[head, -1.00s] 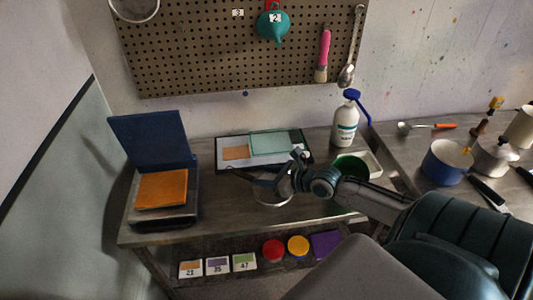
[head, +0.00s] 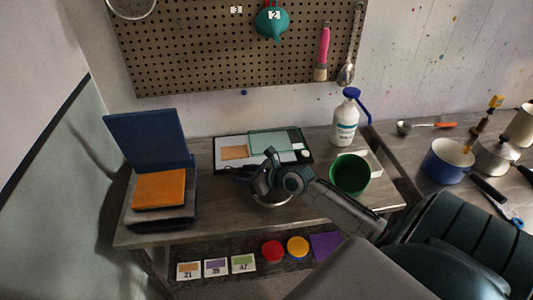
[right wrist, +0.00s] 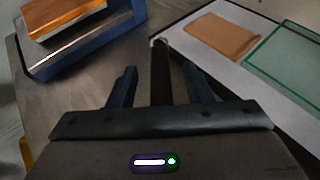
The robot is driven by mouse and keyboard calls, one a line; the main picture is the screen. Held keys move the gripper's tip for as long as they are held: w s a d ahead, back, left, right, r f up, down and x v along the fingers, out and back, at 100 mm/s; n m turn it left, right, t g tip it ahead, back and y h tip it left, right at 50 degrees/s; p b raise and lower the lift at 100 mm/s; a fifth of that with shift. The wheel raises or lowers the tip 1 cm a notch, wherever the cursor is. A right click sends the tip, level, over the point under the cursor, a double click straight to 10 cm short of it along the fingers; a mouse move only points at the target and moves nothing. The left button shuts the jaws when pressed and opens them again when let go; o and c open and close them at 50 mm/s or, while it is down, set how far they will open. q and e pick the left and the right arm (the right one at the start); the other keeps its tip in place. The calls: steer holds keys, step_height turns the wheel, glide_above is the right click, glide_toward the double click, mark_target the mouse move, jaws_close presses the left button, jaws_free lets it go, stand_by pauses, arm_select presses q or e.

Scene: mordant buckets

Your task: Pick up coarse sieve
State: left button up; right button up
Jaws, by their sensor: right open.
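A round sieve with a pale metal rim (head: 272,203) sits on the metal table, mostly hidden under my right gripper (head: 243,174). In the right wrist view my right gripper (right wrist: 158,72) is open, its two fingers on either side of a dark straight handle (right wrist: 161,82) with a light loop at its end. The handle appears to belong to this sieve; I cannot tell whether the fingers touch it. Another round sieve (head: 133,14) hangs at the pegboard's upper left, cut by the frame edge. I cannot tell from the mesh which is coarse. My left gripper is not in view.
A scale with a blue lid (head: 147,140) and orange block (head: 159,189) stands left. Behind the gripper lies a tray (head: 228,141) with a tan sheet and green glass. A green cup (head: 350,174) and white spray bottle (head: 345,125) stand right. Pots stand on the right counter.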

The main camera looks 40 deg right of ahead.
jaws_close()
steer(key=shift+r, duration=0.1)
